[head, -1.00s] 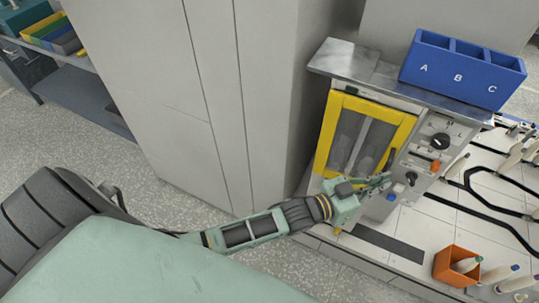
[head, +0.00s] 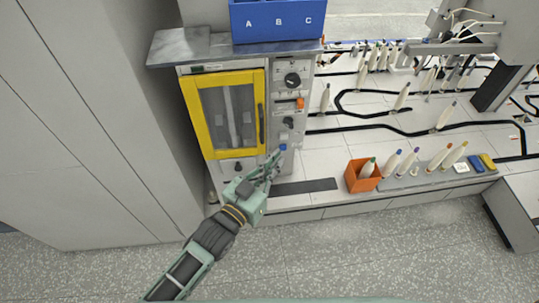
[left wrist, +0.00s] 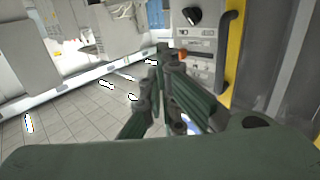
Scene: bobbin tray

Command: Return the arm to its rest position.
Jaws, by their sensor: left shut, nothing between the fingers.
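My left gripper (head: 272,168) is shut and empty in the head view. It is in front of the lower part of the machine with the yellow-framed door (head: 222,115), near its blue button (head: 283,147); I cannot tell whether it touches the panel. The door looks closed, with pale upright shapes behind its glass. In the left wrist view the shut fingers (left wrist: 162,62) point toward the machine's knob panel (left wrist: 196,45). My right gripper is in neither view.
A blue bin lettered A, B, C (head: 278,20) stands on the machine's metal top. An orange box (head: 362,176) holding a bobbin stands to the right, beside a grey tray (head: 405,181) with several bobbins. A tall grey cabinet (head: 75,130) stands left. The floor in front is clear.

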